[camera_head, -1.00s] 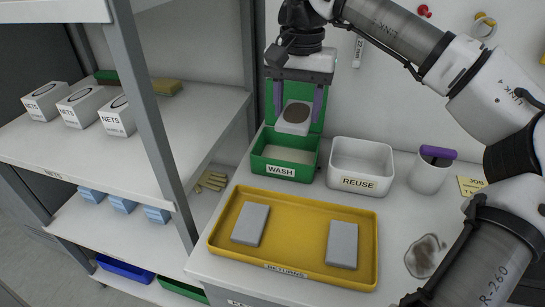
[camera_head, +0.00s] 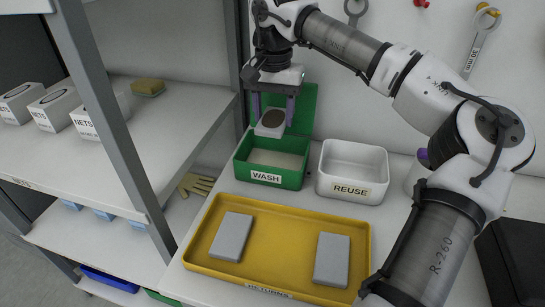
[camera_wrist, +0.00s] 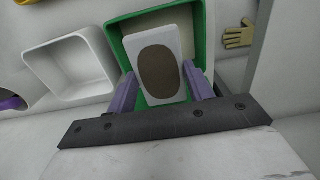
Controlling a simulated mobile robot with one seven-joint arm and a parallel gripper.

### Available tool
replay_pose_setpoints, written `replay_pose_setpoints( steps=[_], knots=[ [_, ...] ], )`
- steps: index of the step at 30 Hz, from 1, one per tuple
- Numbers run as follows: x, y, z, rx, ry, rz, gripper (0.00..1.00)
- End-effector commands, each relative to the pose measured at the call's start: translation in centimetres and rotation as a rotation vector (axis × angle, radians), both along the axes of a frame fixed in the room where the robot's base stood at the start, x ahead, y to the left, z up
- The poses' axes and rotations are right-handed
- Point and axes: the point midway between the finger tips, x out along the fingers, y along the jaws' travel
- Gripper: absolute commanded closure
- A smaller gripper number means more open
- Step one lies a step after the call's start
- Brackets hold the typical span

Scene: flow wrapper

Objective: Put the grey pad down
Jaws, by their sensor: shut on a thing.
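My gripper (camera_head: 273,112) is shut on a light grey pad (camera_head: 268,131) with a dark brown oval stain on its face. The pad hangs tilted over the back part of the green WASH box (camera_head: 268,179), in front of its raised green lid (camera_head: 308,100). In the wrist view the pad (camera_wrist: 155,65) sits between the two purple fingers, with the green box (camera_wrist: 118,50) around and behind it. The pad looks clear of the box floor; whether it touches the rim I cannot tell.
The white REUSE box (camera_head: 352,187) stands empty to the right of the WASH box. The yellow RETURNS tray (camera_head: 283,255) in front holds two clean grey pads (camera_head: 232,237). Shelves with NETS boxes (camera_head: 55,106) stand at left. A glove (camera_head: 196,185) lies beside the shelf post.

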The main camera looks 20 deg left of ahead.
Motion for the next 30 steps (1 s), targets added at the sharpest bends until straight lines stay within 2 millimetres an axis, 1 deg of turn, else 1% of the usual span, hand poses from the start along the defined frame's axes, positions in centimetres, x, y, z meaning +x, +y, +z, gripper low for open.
replay_pose_setpoints(
  steps=[1,3,6,9,16,21,23,25,30],
  knots=[
    [-0.1,-0.1,-1.5,-0.002,0.003,0.001,0.7],
    [-0.1,0.0,-3.3,-0.001,0.003,0.001,0.7],
    [-0.1,0.0,-5.5,-0.001,0.002,0.001,0.7],
    [-0.1,0.0,-6.9,0.0,0.001,0.001,0.7],
    [0.0,0.0,-8.6,0.0,0.001,-0.001,0.7],
    [-0.1,0.0,-11.1,0.0,0.002,0.0,0.7],
    [-0.1,0.0,-11.8,0.001,0.001,0.0,0.7],
    [0.0,0.0,-12.1,0.001,-0.001,0.001,0.7],
    [0.0,0.0,-12.0,0.0,-0.001,0.0,0.7]
  ],
)
